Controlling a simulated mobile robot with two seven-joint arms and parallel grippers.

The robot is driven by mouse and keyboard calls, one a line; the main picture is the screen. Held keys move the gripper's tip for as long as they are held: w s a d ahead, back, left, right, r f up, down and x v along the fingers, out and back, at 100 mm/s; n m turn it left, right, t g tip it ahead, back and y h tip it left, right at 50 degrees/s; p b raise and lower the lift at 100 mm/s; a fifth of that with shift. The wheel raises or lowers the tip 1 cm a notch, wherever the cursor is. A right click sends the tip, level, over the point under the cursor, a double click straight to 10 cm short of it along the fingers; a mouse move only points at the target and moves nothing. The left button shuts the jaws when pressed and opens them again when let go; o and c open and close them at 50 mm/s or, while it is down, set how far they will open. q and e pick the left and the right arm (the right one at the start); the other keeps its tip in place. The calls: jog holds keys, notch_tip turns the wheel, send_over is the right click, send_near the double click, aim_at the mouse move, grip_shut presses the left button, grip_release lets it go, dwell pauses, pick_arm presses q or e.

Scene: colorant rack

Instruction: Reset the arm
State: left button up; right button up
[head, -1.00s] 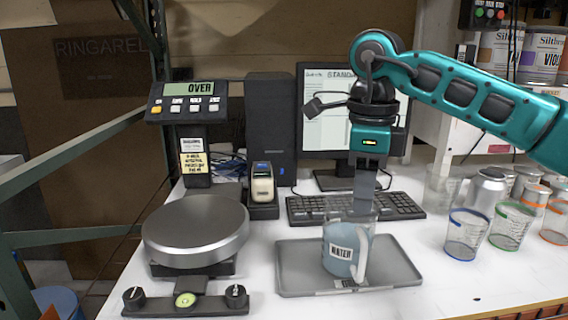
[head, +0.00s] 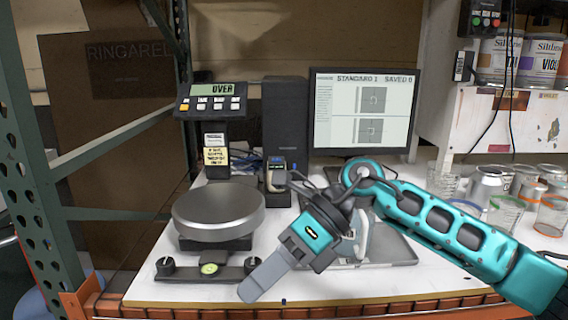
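My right arm comes in from the right in teal. Its gripper (head: 250,288) points down and left over the front of the white table, between the scale and the tray. Its grey fingers overlap in this view, so I cannot tell whether they are open or shut. Nothing shows held in them. The grey tray (head: 393,251) and the water pitcher (head: 363,236) stand behind my arm. The pitcher is mostly hidden, with part of its handle showing. My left gripper is not in view.
A monitor (head: 362,112) and speaker (head: 284,125) stand behind. Cups and cans, including a silver can (head: 487,184), crowd the right. A green metal post (head: 30,150) rises at left.

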jog(key=s+a+r+m+y, duration=0.2)
jog(key=a+m+y, duration=0.3)
jog(key=y, duration=0.3)
jog(key=w+d+f+m+t+h, duration=0.25)
jog(key=d+f+m+t, duration=0.35)
jog(key=m+t, duration=0.65)
jog(key=w+d+f+m+t+h, duration=0.1)
jog(key=w+d+f+m+t, duration=0.35)
jog(key=m+t, duration=0.8)
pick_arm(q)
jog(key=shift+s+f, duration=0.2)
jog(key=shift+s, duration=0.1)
pick_arm(e)
jog(key=s+d+f+m+g+h, duration=0.3)
jog(key=s+d+f+m+h, duration=0.1)
jog(key=f, duration=0.4)
jog(key=s+d+f+m+g+h, duration=0.3)
jog(key=s+d+f+m+h, duration=0.1)
jog(key=s+d+f+m, duration=0.2)
jog(key=s+d+f+m+g+h, duration=0.3)
jog(key=f+m, duration=0.4)
jog(key=f, duration=0.4)
jog(key=s+d+h, duration=0.1)
jog(key=s+d, duration=0.1)
jog(key=shift+s+d, duration=0.15)
jog(key=shift+s, duration=0.15)
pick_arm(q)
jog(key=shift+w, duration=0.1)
